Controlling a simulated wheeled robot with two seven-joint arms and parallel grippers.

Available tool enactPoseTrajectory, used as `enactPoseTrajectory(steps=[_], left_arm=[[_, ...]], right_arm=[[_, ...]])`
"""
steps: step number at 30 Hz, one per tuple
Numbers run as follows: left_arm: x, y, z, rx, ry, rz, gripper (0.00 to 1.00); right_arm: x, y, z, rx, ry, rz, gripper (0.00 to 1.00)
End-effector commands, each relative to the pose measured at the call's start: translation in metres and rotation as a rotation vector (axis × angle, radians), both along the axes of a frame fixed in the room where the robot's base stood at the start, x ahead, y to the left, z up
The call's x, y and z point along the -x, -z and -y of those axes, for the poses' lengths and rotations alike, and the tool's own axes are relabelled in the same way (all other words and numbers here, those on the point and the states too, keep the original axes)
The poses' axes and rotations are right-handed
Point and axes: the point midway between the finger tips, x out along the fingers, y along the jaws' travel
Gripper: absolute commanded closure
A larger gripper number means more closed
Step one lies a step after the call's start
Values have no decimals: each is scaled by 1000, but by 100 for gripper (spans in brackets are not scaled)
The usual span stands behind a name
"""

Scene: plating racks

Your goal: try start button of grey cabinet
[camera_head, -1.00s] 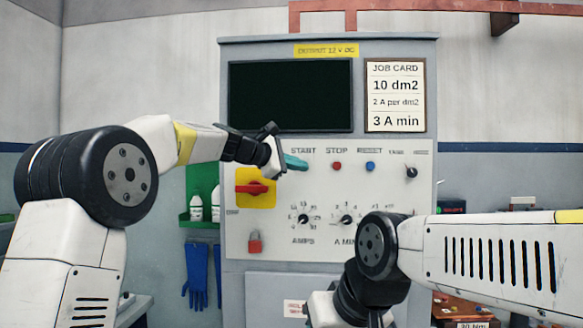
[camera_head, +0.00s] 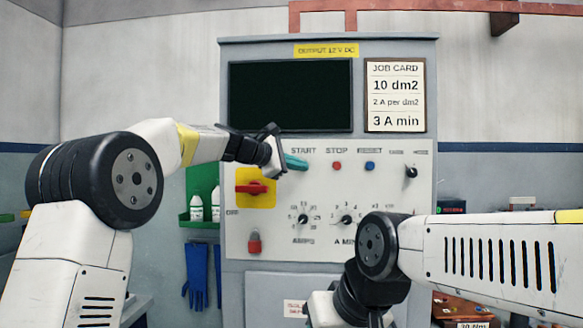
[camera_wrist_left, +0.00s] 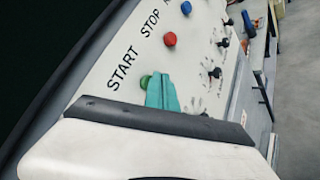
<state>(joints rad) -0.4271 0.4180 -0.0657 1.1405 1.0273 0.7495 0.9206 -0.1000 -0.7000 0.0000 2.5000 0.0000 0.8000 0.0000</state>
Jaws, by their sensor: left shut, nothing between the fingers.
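The grey cabinet (camera_head: 330,50) stands straight ahead with a dark screen (camera_head: 290,96) and a light control panel. The green start button (camera_wrist_left: 146,82) shows in the left wrist view beside the word START, partly hidden by the teal fingertips. My left gripper (camera_head: 296,162) is shut and empty, its teal tips (camera_wrist_left: 162,94) together over the button's place under START. I cannot tell whether the tips touch the button. In the head view the button is hidden behind them. My right arm (camera_head: 490,260) crosses the lower right; its fingertips are out of view.
The red stop button (camera_head: 337,166) and blue reset button (camera_head: 370,166) sit to the right. A red rotary switch (camera_head: 252,187) on yellow is below the left gripper. Knobs and a red lock (camera_head: 254,242) are lower. A job card (camera_head: 396,95) hangs beside the screen.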

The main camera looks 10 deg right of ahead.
Motion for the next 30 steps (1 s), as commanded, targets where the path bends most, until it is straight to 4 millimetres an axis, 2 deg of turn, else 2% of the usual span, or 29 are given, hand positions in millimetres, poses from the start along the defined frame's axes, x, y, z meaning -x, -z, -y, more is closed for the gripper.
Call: enactPoseTrajectory(steps=[30], left_arm=[[-9,1,2,-1,0,-1,100]], right_arm=[[0,0,0,0,0,0,58]])
